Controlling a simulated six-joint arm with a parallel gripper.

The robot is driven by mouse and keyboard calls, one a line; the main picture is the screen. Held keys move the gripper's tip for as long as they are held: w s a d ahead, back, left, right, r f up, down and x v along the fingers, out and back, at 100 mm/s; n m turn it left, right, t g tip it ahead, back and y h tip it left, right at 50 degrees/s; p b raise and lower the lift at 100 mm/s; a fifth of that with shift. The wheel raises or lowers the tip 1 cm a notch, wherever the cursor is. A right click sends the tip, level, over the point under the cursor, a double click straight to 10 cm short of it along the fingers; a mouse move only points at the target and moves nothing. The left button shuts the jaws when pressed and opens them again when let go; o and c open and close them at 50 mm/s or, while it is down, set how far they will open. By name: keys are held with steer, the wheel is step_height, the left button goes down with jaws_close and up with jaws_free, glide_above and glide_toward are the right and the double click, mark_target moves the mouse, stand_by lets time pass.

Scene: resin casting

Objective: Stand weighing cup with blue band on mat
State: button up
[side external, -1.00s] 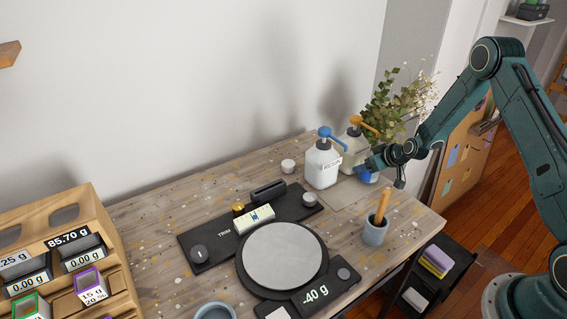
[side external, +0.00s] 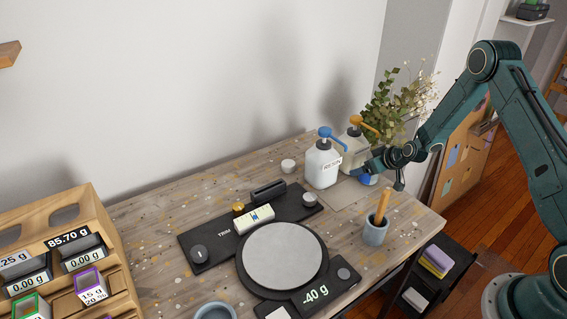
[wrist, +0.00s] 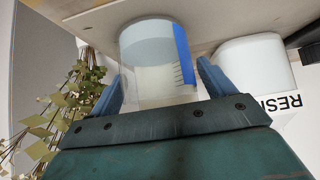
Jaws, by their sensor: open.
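The clear weighing cup (wrist: 155,70) with a blue band (wrist: 183,55) and dark measuring marks is between the fingers of my gripper (wrist: 160,85) in the wrist view. The fingers are apart, one on each side of the cup. In the side view my gripper (side external: 376,168) is at the back right of the table, and only some blue of the cup (side external: 367,180) shows below it. The brownish mat (side external: 342,199) lies flat there. The cup looks upright at the mat, but its base contact is partly hidden in the side view.
A white resin bottle (side external: 322,165) with a blue pump stands close left of the cup, and an orange-pump bottle (side external: 352,145) behind. A grey pot (side external: 376,231) with a wooden handle stands in front. Scale (side external: 283,257), trim panel (side external: 208,248) and plant (side external: 395,105) are nearby.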

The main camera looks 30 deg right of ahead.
steer(key=shift+r, duration=0.2)
steer(key=shift+s+r, duration=0.45)
steer(key=shift+s, duration=0.05)
steer(key=v, duration=1)
steer(key=shift+s+r, duration=0.2)
steer(key=shift+s, duration=0.05)
steer(key=s+a+r+n+g, duration=0.1)
steer(key=s+a+r, duration=0.4)
steer(key=r, duration=0.4)
steer(key=s+a+r+n+g, duration=0.1)
steer(key=s+a+r, duration=0.3)
steer(key=a+r, duration=0.5)
steer(key=s+a+r+m, duration=0.1)
steer(key=s+a+r, duration=0.1)
steer(key=s, duration=0.7)
steer(key=s+a+r+m+g, duration=0.1)
steer(key=s+r, duration=0.4)
steer(key=s, duration=0.5)
steer(key=shift+s+a+r, duration=0.2)
steer(key=shift+a+r, duration=0.1)
steer(key=shift+a, duration=0.45)
